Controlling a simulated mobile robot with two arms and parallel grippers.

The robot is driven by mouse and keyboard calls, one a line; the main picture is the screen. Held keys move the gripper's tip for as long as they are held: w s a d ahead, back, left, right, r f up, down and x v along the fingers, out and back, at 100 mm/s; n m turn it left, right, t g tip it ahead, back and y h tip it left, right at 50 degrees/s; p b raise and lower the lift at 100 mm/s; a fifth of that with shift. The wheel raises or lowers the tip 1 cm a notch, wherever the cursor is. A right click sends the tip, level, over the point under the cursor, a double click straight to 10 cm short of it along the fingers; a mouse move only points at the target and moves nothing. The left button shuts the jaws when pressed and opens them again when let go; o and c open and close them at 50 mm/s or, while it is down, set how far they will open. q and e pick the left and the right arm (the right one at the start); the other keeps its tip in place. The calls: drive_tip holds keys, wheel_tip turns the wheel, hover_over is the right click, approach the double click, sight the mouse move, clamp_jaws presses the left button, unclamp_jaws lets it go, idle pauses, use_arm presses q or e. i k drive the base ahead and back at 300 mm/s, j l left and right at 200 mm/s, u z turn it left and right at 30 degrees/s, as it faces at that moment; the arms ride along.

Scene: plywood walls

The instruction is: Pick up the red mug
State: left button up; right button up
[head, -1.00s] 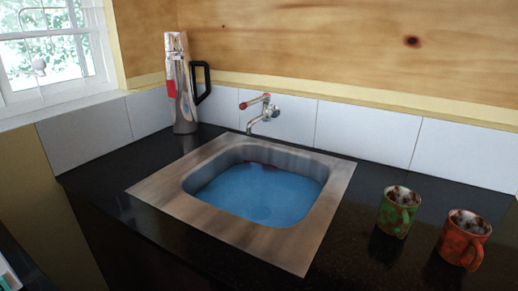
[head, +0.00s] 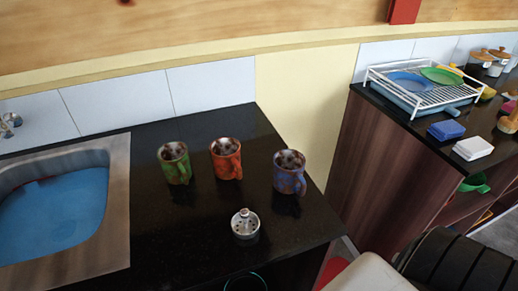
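The red mug (head: 226,160) stands upright on the black counter (head: 190,239) in the head view, its handle toward the right front. It looks orange-red with a dark, mottled inside. A green mug (head: 174,163) stands to its left and a blue-purple mug (head: 289,173) to its right, both upright and apart from it. Neither of my grippers is in view.
A sink (head: 117,211) with blue inside is at the left. A small lidded metal pot (head: 245,224) stands in front of the mugs. The counter ends right of the blue mug. Beyond a gap, another counter holds a white dish rack (head: 419,91).

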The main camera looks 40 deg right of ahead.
sight(230, 163)
drive_tip(key=z, duration=0.85)
drive_tip(key=k+l+z, duration=0.15)
drive_tip(key=z, duration=0.15)
